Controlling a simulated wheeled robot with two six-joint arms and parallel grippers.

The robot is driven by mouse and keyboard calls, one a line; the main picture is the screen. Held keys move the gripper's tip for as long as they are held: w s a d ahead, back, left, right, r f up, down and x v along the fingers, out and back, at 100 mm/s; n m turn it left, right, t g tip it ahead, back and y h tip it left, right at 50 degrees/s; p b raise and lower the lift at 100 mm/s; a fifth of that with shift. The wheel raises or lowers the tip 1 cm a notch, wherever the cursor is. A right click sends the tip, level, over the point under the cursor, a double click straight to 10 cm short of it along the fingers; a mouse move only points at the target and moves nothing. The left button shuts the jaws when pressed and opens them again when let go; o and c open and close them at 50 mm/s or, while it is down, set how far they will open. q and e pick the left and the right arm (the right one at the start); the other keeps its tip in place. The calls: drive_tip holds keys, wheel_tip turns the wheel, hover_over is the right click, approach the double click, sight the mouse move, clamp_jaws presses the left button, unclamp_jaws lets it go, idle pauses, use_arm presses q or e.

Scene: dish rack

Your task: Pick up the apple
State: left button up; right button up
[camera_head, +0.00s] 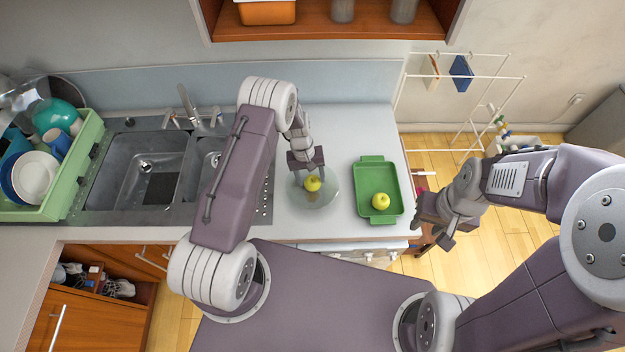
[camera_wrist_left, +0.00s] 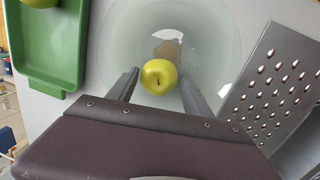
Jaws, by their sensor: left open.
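A yellow-green apple (camera_head: 312,184) sits in a clear glass bowl (camera_head: 326,199) on the counter. A second yellow-green apple (camera_head: 380,201) lies in the green tray (camera_head: 365,177) to the right. My left gripper (camera_head: 306,172) is over the bowl, pointing down, with the apple at its fingertips. In the left wrist view the open fingers stand on either side of the apple (camera_wrist_left: 159,77), with a gap showing beside it. The bowl (camera_wrist_left: 205,30) spreads behind it there. My right gripper (camera_head: 440,228) hangs off to the right of the counter, away from both apples; its jaw opening is unclear.
A steel sink (camera_head: 140,175) with a perforated draining part (camera_wrist_left: 275,85) lies left of the bowl. A green dish rack (camera_head: 85,150) holds plates and cups at the far left. A white drying rack (camera_head: 480,95) stands at the right wall. The counter behind the bowl is clear.

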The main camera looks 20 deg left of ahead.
sight(316, 181)
use_arm(q)
drive_tip(key=shift+d+f, duration=0.1)
drive_tip(key=shift+f, duration=0.3)
drive_tip(key=shift+w+f, duration=0.1)
drive_tip(key=shift+f, duration=0.05)
drive_tip(key=c, duration=1.1)
drive_tip(key=shift+r+b, duration=0.3)
drive_tip(key=shift+r, duration=0.05)
drive_tip(key=r+b, duration=0.1)
drive_tip(key=r, duration=0.1)
drive_tip(key=d+r+b, duration=0.1)
drive_tip(key=shift+r, duration=0.35)
drive_tip(key=s+d+r+b, duration=0.3)
drive_tip(key=d+r, duration=0.3)
drive_tip(key=d, duration=0.4)
drive_tip(key=shift+r, duration=0.25)
